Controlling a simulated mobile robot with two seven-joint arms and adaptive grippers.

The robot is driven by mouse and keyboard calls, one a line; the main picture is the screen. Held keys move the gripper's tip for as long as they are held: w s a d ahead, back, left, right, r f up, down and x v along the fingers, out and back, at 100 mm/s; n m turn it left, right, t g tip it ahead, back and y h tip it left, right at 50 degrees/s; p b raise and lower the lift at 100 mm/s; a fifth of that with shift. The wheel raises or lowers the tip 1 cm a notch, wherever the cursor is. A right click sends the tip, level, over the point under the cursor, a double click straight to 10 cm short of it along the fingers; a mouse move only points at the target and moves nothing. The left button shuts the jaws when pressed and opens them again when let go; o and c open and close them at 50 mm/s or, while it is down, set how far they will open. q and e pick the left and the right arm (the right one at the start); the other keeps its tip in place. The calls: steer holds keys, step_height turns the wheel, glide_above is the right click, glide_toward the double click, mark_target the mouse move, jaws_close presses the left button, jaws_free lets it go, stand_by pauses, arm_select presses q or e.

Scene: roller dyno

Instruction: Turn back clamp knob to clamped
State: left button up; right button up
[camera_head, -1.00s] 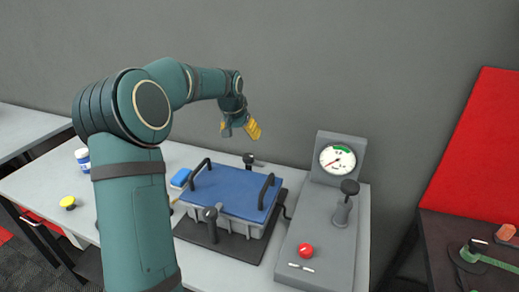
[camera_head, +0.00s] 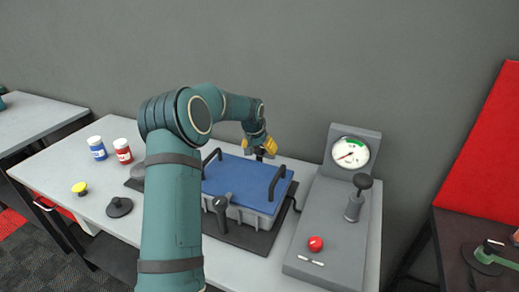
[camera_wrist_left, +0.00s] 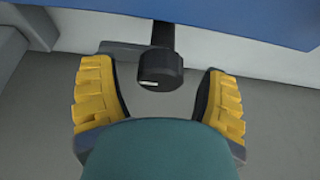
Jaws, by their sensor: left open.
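The back clamp knob (camera_head: 260,155) is a dark knob behind the blue-lidded box (camera_head: 238,184). In the left wrist view the knob (camera_wrist_left: 160,70) is round and black, with a short white mark and a dark bar running up toward the blue lid (camera_wrist_left: 235,18). My left gripper (camera_head: 259,146), with yellow fingers, points down at the knob. It is open, with one finger on each side of the knob and gaps showing on both sides. I cannot tell how far down the fingers reach. The front clamp knob (camera_head: 220,203) stands before the box. My right gripper is out of view.
Two black handles rise from the lid. The grey dyno console (camera_head: 330,225) with gauge (camera_head: 350,153), lever (camera_head: 357,195) and red button (camera_head: 315,244) stands on the right. Jars (camera_head: 97,148), a yellow knob (camera_head: 79,188) and a black disc (camera_head: 119,206) are on the left. The wall is behind.

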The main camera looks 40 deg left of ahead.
arm_select(q)
steer(key=shift+f, duration=0.1)
steer(key=c, duration=1.2)
